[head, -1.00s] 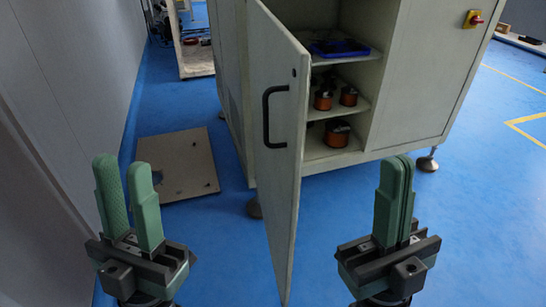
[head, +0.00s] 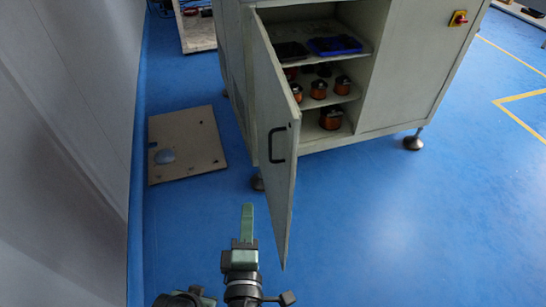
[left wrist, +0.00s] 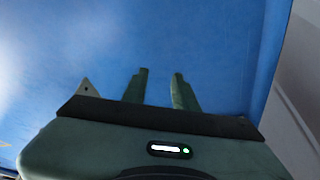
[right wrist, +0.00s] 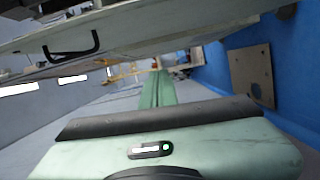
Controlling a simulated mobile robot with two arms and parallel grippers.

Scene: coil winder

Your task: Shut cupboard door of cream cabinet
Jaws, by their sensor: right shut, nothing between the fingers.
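The cream cabinet (head: 415,75) stands with its cupboard door (head: 265,95) swung open toward me. A black handle (head: 278,145) is on the door's outer face, which faces left. My right gripper (head: 248,207) is shut and empty, low in the head view, just left of the door's free end. The right wrist view shows its closed fingers (right wrist: 160,75) with the door (right wrist: 160,25) and handle (right wrist: 72,50) alongside, apart from them. In the left wrist view my left gripper (left wrist: 158,80) is open and empty above blue floor.
Inside the cabinet are shelves with a blue tray (head: 335,46) and several copper coils (head: 332,118). A beige panel (head: 190,145) lies on the floor at left, near a grey wall (head: 65,110). The blue floor right of the door is clear.

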